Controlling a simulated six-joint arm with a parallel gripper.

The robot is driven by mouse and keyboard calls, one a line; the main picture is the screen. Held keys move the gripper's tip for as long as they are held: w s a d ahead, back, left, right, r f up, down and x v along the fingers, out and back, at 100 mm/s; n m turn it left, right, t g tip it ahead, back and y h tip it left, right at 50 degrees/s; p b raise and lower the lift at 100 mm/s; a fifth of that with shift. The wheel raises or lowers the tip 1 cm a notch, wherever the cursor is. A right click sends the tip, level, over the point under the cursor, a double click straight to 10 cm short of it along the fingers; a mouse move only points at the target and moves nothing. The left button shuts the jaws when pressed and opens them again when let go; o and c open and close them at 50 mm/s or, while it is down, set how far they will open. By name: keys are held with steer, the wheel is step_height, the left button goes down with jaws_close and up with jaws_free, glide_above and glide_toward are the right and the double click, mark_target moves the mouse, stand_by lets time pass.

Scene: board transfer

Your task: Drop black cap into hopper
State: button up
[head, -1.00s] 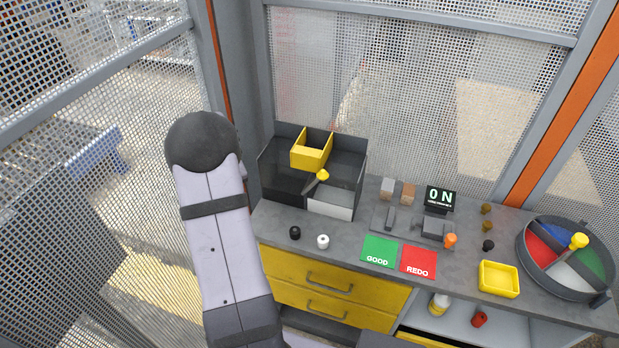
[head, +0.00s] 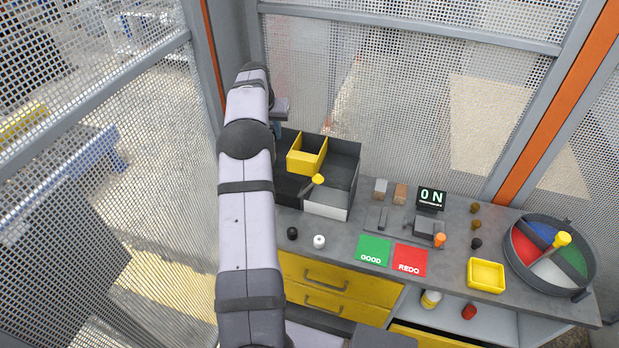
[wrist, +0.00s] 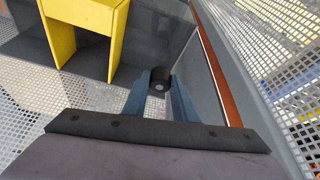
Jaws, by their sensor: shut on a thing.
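My gripper (wrist: 160,92) is shut on a black cap (wrist: 160,74), a short dark cylinder with a grey centre, held between the blue fingertips. The yellow open-topped box (head: 307,158), which looks like the hopper, is mounted on a dark sorting bin (head: 346,152). In the wrist view the yellow box (wrist: 90,17) is up and left of the fingers, apart from the cap. In the head view my gripper (head: 278,130) is at the bin's back left, mostly hidden behind my arm, and the held cap cannot be made out there.
A yellow-knobbed lever (head: 317,181) stands over the bin's black and white compartments. Another black cap (head: 292,233) and a white cap (head: 319,241) stand in front. Mesh walls and an orange post (wrist: 215,60) are close to my gripper.

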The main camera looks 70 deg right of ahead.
steer(key=s+d+r+m+p, duration=0.1)
steer(key=s+r, duration=0.2)
steer(key=s, duration=0.3)
steer(key=s+d+r+m+g+p, duration=0.1)
steer(key=s+r+p, duration=0.1)
steer(key=s, duration=0.4)
steer(key=shift+d+r+m, duration=0.2)
steer(key=shift+r+m, duration=0.1)
steer(key=shift+r, duration=0.45)
steer(key=shift+f, duration=0.15)
step_height(320, 180, down, 6)
steer(key=b, duration=0.5)
steer(key=shift+r, duration=0.2)
steer(key=o, duration=1.1)
steer(key=b+v, duration=0.3)
steer(key=v, duration=0.4)
steer(key=shift+a, duration=0.2)
steer(key=shift+r, duration=0.1)
